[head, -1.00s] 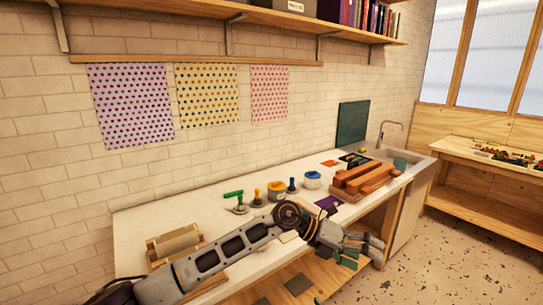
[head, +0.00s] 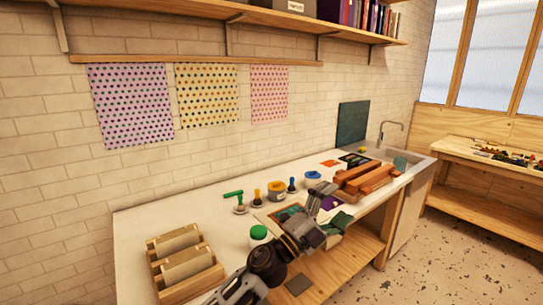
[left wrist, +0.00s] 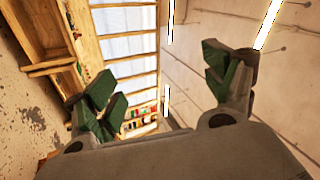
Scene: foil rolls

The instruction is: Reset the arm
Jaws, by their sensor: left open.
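My left arm rises from the bottom centre of the head view. Its gripper (head: 330,206) is above the front part of the worktop, with its fingers spread and nothing between them. In the left wrist view the gripper (left wrist: 160,82) also shows wide open, with green pads on both fingers. That view faces up toward the ceiling and windows. My right gripper is not in view.
The white worktop (head: 140,228) holds a wooden rack (head: 190,288) at left, a green-lidded jar (head: 258,233), a green-handled roller (head: 233,194), a yellow pot (head: 277,188), a blue pot (head: 312,179) and reddish-brown blocks (head: 365,178). A shelf (head: 250,17) hangs above.

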